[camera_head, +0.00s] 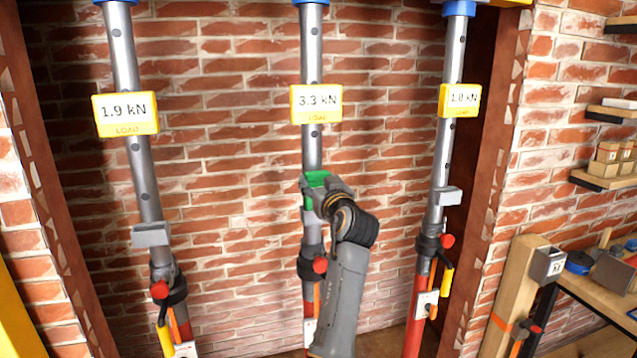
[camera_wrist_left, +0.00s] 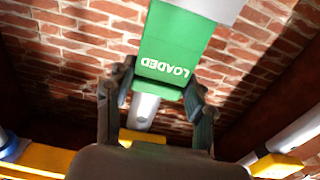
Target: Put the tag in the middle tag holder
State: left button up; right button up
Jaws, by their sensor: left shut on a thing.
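The green tag (camera_wrist_left: 170,42), marked LOADED, is in my left gripper (camera_wrist_left: 160,92), whose fingers are closed on its two sides. In the head view the tag (camera_head: 317,179) and my left gripper (camera_head: 326,196) are at the middle post (camera_head: 312,150), below its 3.3 kN sign. The grey middle tag holder (camera_wrist_left: 216,8) shows at the far end of the tag in the left wrist view. It mostly hides behind the gripper in the head view. I cannot tell how far the tag sits in it. My right gripper is not in view.
The left post has an empty grey holder (camera_head: 151,235), and the right post has another (camera_head: 448,196). Yellow load signs hang on the posts. A wooden beam (camera_head: 514,290) and a bench (camera_head: 602,292) stand at the right. A brick wall (camera_head: 230,150) is behind.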

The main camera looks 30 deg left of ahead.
pick_arm(q)
jog(key=shift+f, duration=0.25)
jog(key=shift+f+b, duration=0.5)
jog(key=shift+b, duration=0.2)
jog(key=o, duration=1.2)
jog(key=o, duration=0.4)
